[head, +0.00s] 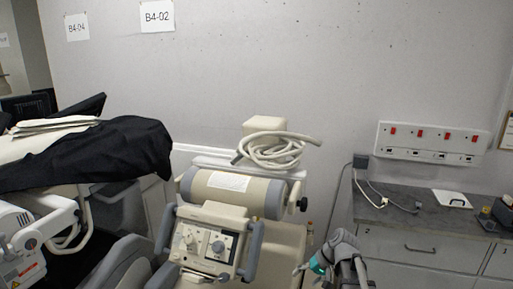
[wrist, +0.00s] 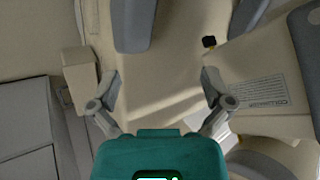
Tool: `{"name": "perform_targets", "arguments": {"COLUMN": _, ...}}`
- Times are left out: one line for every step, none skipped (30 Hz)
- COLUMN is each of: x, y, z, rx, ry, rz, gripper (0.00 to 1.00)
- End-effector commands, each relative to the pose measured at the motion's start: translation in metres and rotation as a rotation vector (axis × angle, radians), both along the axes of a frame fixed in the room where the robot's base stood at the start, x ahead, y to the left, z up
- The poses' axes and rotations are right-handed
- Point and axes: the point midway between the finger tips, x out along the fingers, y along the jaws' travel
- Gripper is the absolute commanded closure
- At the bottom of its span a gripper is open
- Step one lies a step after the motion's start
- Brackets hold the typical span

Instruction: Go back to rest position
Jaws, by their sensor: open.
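My gripper (wrist: 161,84) is open in the wrist view. Its two grey fingers are spread apart with nothing between them, and its teal body fills the bottom of that view. In the head view my gripper (head: 303,271) is at the bottom, right of a beige machine (head: 222,190) with a control panel of knobs. Beige and grey surfaces of equipment lie beyond the fingers in the wrist view. I cannot tell how far they are from the fingertips.
A coiled hose (head: 277,150) lies on top of the machine. A black cover (head: 110,152) drapes over equipment at left. A grey counter (head: 415,207) with drawers stands at right, under a socket panel (head: 430,143) on the wall.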

Motion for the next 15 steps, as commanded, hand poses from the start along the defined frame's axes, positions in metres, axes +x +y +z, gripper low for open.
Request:
{"name": "perform_targets", "arguments": {"x": -0.017, "y": 0.004, "z": -0.006, "rx": -0.059, "ry": 0.010, "rz": 0.008, "gripper": 0.00}}
{"name": "perform_targets", "arguments": {"x": -0.024, "y": 0.004, "z": -0.009, "rx": -0.097, "ry": 0.017, "rz": 0.010, "gripper": 0.00}}
{"name": "perform_targets", "arguments": {"x": -0.033, "y": 0.004, "z": -0.014, "rx": -0.147, "ry": 0.025, "rz": 0.014, "gripper": 0.00}}
{"name": "perform_targets", "arguments": {"x": -0.039, "y": 0.003, "z": -0.017, "rx": -0.184, "ry": 0.029, "rz": 0.018, "gripper": 0.00}}
{"name": "perform_targets", "arguments": {"x": -0.046, "y": 0.003, "z": -0.019, "rx": -0.222, "ry": 0.033, "rz": 0.019, "gripper": 0.00}}
{"name": "perform_targets", "arguments": {"x": -0.054, "y": 0.001, "z": -0.022, "rx": -0.273, "ry": 0.038, "rz": 0.022, "gripper": 0.00}}
{"name": "perform_targets", "arguments": {"x": -0.060, "y": 0.000, "z": -0.024, "rx": -0.309, "ry": 0.041, "rz": 0.024, "gripper": 0.00}}
{"name": "perform_targets", "arguments": {"x": -0.065, "y": -0.001, "z": -0.026, "rx": -0.343, "ry": 0.043, "rz": 0.026, "gripper": 0.00}}
{"name": "perform_targets", "arguments": {"x": -0.072, "y": -0.003, "z": -0.028, "rx": -0.388, "ry": 0.045, "rz": 0.029, "gripper": 0.00}}
{"name": "perform_targets", "arguments": {"x": -0.077, "y": -0.005, "z": -0.029, "rx": -0.420, "ry": 0.045, "rz": 0.031, "gripper": 0.00}}
{"name": "perform_targets", "arguments": {"x": -0.081, "y": -0.006, "z": -0.030, "rx": -0.448, "ry": 0.046, "rz": 0.031, "gripper": 0.00}}
{"name": "perform_targets", "arguments": {"x": -0.086, "y": -0.008, "z": -0.030, "rx": -0.482, "ry": 0.046, "rz": 0.032, "gripper": 0.00}}
{"name": "perform_targets", "arguments": {"x": -0.089, "y": -0.010, "z": -0.031, "rx": -0.504, "ry": 0.046, "rz": 0.034, "gripper": 0.00}}
{"name": "perform_targets", "arguments": {"x": -0.091, "y": -0.011, "z": -0.031, "rx": -0.523, "ry": 0.045, "rz": 0.035, "gripper": 0.00}}
{"name": "perform_targets", "arguments": {"x": -0.094, "y": -0.012, "z": -0.031, "rx": -0.546, "ry": 0.044, "rz": 0.035, "gripper": 0.00}}
